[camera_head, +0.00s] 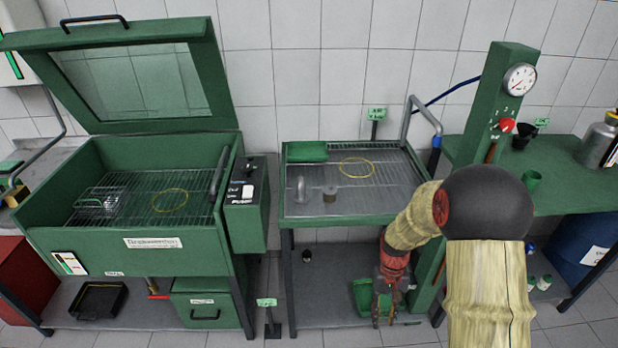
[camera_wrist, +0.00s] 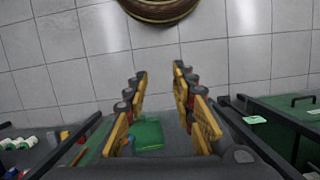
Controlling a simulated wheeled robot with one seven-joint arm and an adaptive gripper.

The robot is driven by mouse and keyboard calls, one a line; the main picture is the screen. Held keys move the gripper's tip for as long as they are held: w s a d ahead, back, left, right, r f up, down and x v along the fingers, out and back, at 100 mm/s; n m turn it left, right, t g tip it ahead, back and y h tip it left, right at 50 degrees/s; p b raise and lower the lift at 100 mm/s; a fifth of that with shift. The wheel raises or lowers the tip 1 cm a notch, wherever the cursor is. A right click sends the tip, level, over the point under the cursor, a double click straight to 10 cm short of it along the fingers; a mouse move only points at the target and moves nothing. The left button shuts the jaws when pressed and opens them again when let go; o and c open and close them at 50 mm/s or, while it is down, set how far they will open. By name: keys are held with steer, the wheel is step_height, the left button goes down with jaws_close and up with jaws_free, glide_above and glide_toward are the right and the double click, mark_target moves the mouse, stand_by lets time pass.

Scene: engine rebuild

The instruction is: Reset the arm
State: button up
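My arm reaches in from the right of the head view, with a black joint and cream-coloured links. My gripper (camera_head: 384,322) hangs down in front of the middle table, below its top and near the lower shelf. In the wrist view my gripper (camera_wrist: 160,72) has its two yellow-padded fingers apart. Nothing is between them. A green object (camera_wrist: 148,134) lies beyond the fingers; it also shows beside the gripper in the head view (camera_head: 363,297), partly hidden.
An open green washing cabinet (camera_head: 150,250) stands left. A green post with a gauge (camera_head: 519,79) and a bench (camera_head: 575,180) stand right. Tiled floor lies in front.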

steer(key=s+a+r+t+p, duration=0.1)
steer(key=s+r+t, duration=0.2)
steer(key=r, duration=0.9)
steer(key=s+a+r+t+p, duration=0.1)
steer(key=s+r+t, duration=0.1)
steer(key=s+r, duration=0.7)
steer(key=s+a+r+t+p, duration=0.1)
steer(key=s+r+t, duration=0.2)
steer(key=s+r, duration=0.4)
step_height(320, 180, up, 9)
steer(key=shift+r+t, duration=0.1)
steer(key=shift+t, duration=0.2)
steer(key=shift+d, duration=0.1)
